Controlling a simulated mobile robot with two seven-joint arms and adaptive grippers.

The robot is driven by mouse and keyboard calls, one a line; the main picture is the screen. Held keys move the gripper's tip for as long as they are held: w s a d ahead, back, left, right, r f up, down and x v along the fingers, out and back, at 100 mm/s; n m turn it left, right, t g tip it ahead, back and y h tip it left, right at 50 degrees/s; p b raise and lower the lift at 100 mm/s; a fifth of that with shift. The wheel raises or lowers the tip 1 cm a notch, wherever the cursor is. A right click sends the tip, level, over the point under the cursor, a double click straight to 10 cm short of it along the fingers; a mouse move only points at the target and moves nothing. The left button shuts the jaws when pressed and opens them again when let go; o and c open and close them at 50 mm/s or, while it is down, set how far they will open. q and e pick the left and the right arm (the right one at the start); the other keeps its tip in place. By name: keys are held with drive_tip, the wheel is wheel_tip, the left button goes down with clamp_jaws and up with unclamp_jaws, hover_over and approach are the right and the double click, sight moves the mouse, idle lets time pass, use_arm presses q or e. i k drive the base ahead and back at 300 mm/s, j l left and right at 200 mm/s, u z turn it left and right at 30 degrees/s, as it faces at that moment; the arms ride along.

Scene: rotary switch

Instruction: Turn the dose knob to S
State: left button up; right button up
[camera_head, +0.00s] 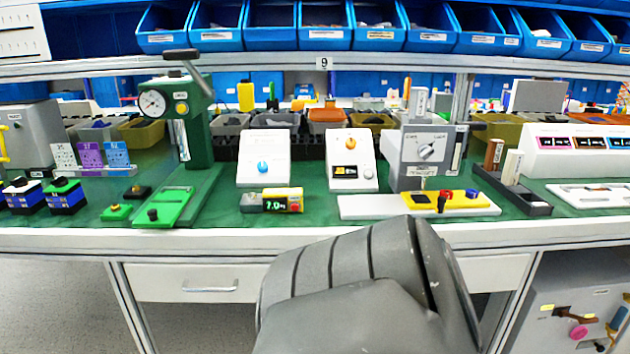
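Three knobs show on the workbench (330,206), and their lettering is too small to read, so I cannot tell which is the dose knob. A round blue knob (263,168) sits on a sloped white panel (264,146) left of centre. A small orange-yellow knob (350,143) sits on a second white panel (366,155), above a dark display. A round pale dial knob (427,151) sits on a grey box (408,176) to the right. Neither gripper is in view. A grey part of my own arm fills the lower middle.
A green press (197,125) with a lever stands at left. A small yellow-ended display unit (272,201) lies before the blue-knob panel. A white base with yellow plate (440,201) lies before the grey box. Blue bins (325,28) line the shelf above.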

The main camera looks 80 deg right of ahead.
sight(350, 143)
drive_tip(key=z, duration=3.35)
